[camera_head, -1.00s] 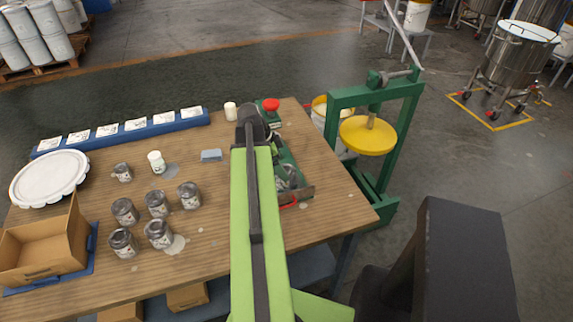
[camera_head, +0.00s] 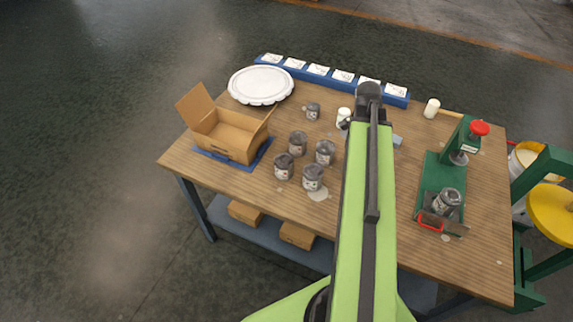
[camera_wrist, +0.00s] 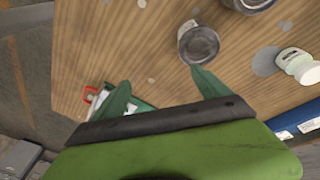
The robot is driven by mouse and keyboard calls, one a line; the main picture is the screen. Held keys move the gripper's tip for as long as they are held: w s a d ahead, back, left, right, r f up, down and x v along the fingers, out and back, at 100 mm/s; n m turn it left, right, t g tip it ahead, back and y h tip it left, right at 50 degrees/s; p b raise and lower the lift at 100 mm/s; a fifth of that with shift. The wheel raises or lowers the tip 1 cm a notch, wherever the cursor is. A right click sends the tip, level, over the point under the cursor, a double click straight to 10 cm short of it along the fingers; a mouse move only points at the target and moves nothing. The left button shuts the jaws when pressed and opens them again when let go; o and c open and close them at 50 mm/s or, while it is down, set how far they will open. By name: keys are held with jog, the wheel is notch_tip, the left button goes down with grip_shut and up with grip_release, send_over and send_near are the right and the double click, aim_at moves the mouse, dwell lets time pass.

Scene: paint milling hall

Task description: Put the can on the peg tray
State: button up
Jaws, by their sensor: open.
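Several dark grey metal cans with pale labels stand upright on the wooden table, including this one (camera_head: 326,153) left of my arm. Another can (camera_head: 447,203) stands on the small tray of the green press (camera_head: 429,184). In the wrist view, one can (camera_wrist: 198,44) is just beyond my right fingertip, outside my gripper (camera_wrist: 160,78). My gripper is open and empty. In the head view my gripper is hidden by the arm. No pegs can be made out, so I cannot tell which tray is the peg tray.
An open cardboard box (camera_head: 233,135) on a blue mat and a round white lid (camera_head: 260,85) are at the left. A blue rail (camera_head: 340,82) with white cards lines the back edge. A white bottle (camera_head: 344,116) stands near my arm. A green-yellow stand (camera_head: 552,212) is at the right.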

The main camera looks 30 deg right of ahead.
jog(key=w+a+n, duration=0.4)
jog(key=a+n, duration=0.2)
jog(key=a, duration=0.7)
jog(key=w+a+n+t+y, duration=0.1)
jog(key=w+a+n, duration=0.2)
jog(key=a, duration=1)
jog(key=w+a+n+y, duration=0.1)
jog(key=w+a+n, duration=0.3)
jog(key=a+n, duration=0.5)
jog(key=a, duration=0.3)
jog(key=shift+w+a+f+t, duration=0.3)
jog(key=shift+a+f, duration=0.05)
jog(key=shift+a, duration=0.05)
